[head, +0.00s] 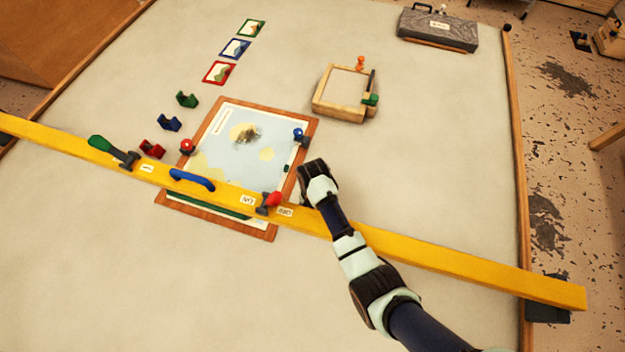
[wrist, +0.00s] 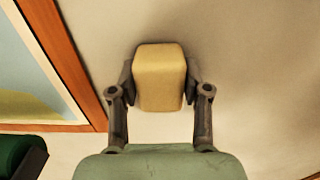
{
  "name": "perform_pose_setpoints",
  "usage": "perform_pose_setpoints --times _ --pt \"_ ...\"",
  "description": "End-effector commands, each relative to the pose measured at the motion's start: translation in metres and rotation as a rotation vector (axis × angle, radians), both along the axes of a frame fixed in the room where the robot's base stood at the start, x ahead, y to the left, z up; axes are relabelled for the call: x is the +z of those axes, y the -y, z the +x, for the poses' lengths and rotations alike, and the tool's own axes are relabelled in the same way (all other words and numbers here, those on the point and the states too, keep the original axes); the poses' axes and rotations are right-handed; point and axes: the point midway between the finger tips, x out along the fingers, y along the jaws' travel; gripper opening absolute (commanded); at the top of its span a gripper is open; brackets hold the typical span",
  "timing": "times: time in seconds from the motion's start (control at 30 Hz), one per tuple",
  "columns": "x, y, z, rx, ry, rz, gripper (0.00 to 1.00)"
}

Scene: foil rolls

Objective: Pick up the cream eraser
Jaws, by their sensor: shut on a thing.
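The cream eraser (wrist: 160,78) is a pale yellow block in the wrist view. My gripper (wrist: 160,88) has one finger against each side of it and is shut on it. In the head view my gripper (head: 305,200) is beside the right edge of the framed map, close to the yellow beam. My own arm mostly hides the eraser there. I cannot tell whether the eraser is touching the table or held just above it.
The wood-framed map (head: 308,130) lies left of my gripper. A long yellow beam (head: 450,255) crosses the table under my arm. A wooden tray (head: 340,112) stands behind, and a dark case (head: 438,28) at the back right. The table right of my arm is clear.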

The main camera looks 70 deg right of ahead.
Motion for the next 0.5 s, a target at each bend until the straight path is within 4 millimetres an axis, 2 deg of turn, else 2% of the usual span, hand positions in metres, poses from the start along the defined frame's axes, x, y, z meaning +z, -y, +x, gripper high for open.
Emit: perform_pose_setpoints --times 0.17,0.27,0.37,0.5 --pt "0.009 0.000 0.000 0.000 0.000 0.000 0.11" --pt "0.024 0.001 0.000 0.000 0.001 -0.001 0.11" --pt "0.048 0.001 0.001 0.000 0.003 -0.004 0.11" --pt "0.091 0.001 0.001 0.000 0.004 -0.004 0.11"
